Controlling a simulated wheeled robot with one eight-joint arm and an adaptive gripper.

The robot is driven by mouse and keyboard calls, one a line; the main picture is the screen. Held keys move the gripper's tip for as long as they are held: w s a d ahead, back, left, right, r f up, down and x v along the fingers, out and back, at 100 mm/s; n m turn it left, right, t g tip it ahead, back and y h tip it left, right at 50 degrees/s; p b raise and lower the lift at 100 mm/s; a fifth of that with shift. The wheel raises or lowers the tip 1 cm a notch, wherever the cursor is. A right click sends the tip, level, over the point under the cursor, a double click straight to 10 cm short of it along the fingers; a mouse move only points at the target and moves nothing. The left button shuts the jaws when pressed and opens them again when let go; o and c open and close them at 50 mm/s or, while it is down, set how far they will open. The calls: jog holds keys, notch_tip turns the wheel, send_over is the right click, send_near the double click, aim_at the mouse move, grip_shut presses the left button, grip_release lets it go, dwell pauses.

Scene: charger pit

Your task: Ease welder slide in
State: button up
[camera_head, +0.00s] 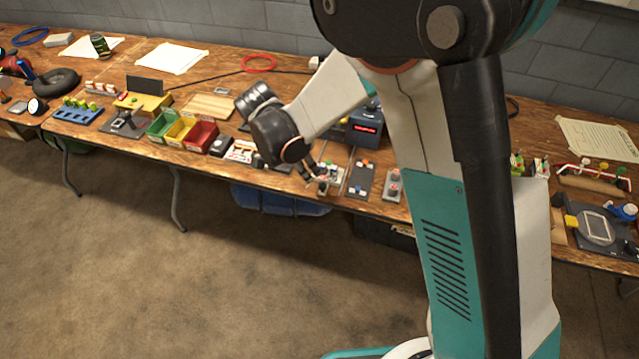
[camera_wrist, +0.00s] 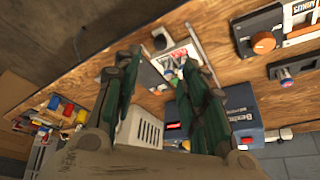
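I cannot tell for sure which part is the welder slide. My gripper (camera_head: 318,180) is low over a small pale panel (camera_head: 330,175) with coloured parts at the bench's front edge. In the wrist view my gripper (camera_wrist: 162,64) shows two dark green fingers standing apart. Between and beyond the fingertips is a framed panel (camera_wrist: 166,48) with a white and red label. Small blue, green and white parts (camera_wrist: 173,76) sit by the right finger, partly hidden by it. I cannot tell whether a finger touches them. A blue box (camera_head: 364,128) with a red display stands behind; it also shows in the wrist view (camera_wrist: 240,108).
A dark panel (camera_head: 361,179) and a grey block with red buttons (camera_head: 393,186) lie close on the right. Green, yellow and red bins (camera_head: 201,137) stand to the left. In the wrist view, an orange-knobbed panel (camera_wrist: 264,43) is at the right. The floor (camera_head: 150,270) before the bench is clear.

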aim_at(322, 185)
jog(key=b+x, duration=0.3)
jog(key=x, duration=0.8)
jog(key=shift+r, duration=0.1)
jog(key=shift+c, duration=0.5)
grip_shut()
